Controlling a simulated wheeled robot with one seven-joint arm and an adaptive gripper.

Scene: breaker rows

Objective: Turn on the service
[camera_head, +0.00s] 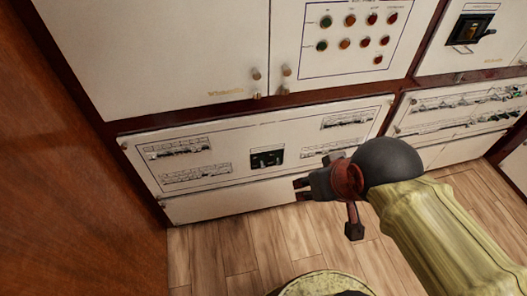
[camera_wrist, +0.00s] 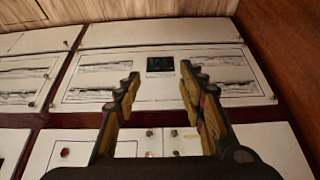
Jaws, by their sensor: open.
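A lower white breaker panel (camera_head: 225,167) carries a small black switch (camera_head: 266,158) at its middle, between rows of small breakers. The switch also shows in the wrist view (camera_wrist: 160,64), where the picture appears upside down, with the floor at the top. My gripper (camera_head: 299,190) is open and empty, apart from the panel, low and to the right of the switch in the head view. In the wrist view the fingers (camera_wrist: 159,76) stand either side of the switch's line of sight. The lever position and labels are too small to read.
A panel with red, orange and green lights (camera_head: 352,38) is above. A larger black switch (camera_head: 470,28) is at upper right, above another breaker panel (camera_head: 462,108). A brown wooden wall (camera_head: 75,170) bounds the left. Wood floor (camera_head: 225,250) lies open in front.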

